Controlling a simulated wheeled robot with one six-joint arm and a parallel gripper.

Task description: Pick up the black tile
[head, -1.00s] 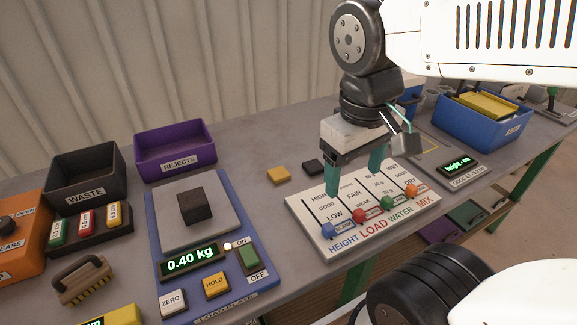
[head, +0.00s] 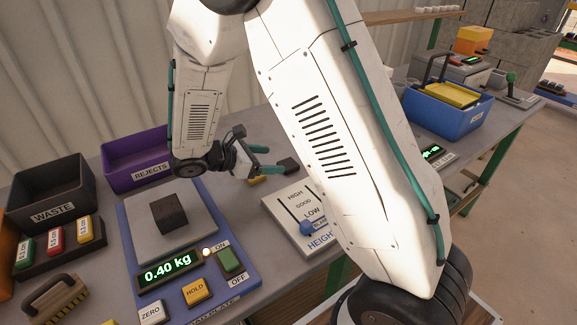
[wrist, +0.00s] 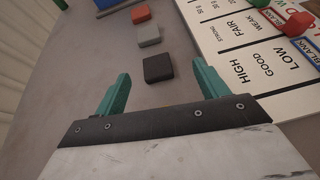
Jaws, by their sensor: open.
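The black tile (head: 289,164) lies flat on the grey table, left of the white board's far edge. In the wrist view the black tile (wrist: 157,68) is ahead of the palm, at the level of the fingertips and roughly between them in the picture. My gripper (head: 272,160) is open and empty, with its teal fingers pointing right toward the tile. The wrist view shows both fingers of my gripper (wrist: 161,76) spread apart. Whether either finger touches the tile or the table cannot be told.
Beyond the black tile lie a grey tile (wrist: 149,35) and a red-orange tile (wrist: 141,14). The white board (head: 284,212) is close on the right. A scale (head: 140,222) bears a dark block (head: 169,212).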

